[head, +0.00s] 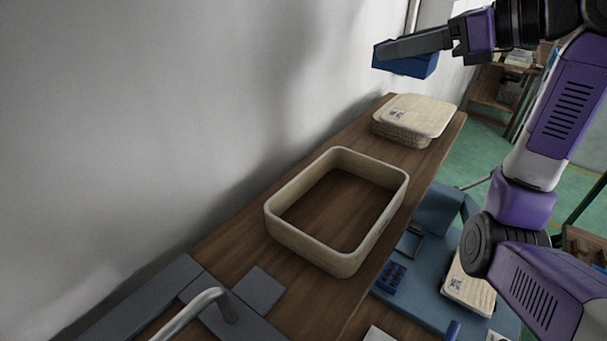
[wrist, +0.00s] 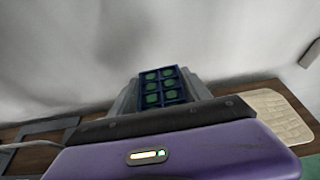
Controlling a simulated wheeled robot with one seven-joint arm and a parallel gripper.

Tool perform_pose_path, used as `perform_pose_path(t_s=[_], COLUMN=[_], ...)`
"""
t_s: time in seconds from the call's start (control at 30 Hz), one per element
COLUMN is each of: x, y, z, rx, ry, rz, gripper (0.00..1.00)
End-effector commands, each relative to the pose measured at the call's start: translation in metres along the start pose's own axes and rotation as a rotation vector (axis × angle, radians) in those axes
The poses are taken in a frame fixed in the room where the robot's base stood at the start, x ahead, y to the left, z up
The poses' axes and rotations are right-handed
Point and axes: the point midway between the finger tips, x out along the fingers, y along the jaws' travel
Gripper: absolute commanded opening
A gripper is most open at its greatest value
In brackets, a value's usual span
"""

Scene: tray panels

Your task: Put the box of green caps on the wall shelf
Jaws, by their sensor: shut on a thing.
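My gripper (head: 392,51) is shut on the blue box of green caps (head: 412,67), high at the upper right in the head view. In the wrist view the box (wrist: 160,88) sits between the fingers, its compartments showing several green caps. The wooden wall shelf (head: 230,243) runs along the grey wall, below the held box. The box is in the air, apart from the shelf.
On the shelf stand an open beige tray (head: 287,236), a lidded beige box (head: 418,113) at the far end, and flat grey panels (head: 258,290) with a metal handle (head: 200,304) nearby. Lower right is a blue surface (head: 426,312) with a small blue box (head: 390,277).

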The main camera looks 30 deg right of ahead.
Motion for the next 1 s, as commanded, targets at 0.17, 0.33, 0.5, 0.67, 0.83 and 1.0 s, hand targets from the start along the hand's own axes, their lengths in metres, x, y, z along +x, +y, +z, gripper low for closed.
perform_pose_path(t_s=[0.17,0.33,0.5,0.67,0.83,1.0], x=[0.001,0.008,0.020,0.035,0.050,0.060], y=[-0.002,-0.002,-0.002,0.001,0.000,0.000], z=[-0.005,-0.024,-0.053,-0.086,-0.122,-0.144], rx=[-0.001,0.001,0.003,0.007,0.007,0.002], ry=[0.001,0.003,0.003,0.000,0.000,-0.001], rz=[-0.005,-0.006,-0.003,0.001,0.001,-0.001], gripper=[0.09,0.09,0.09,0.09,0.09,0.09])
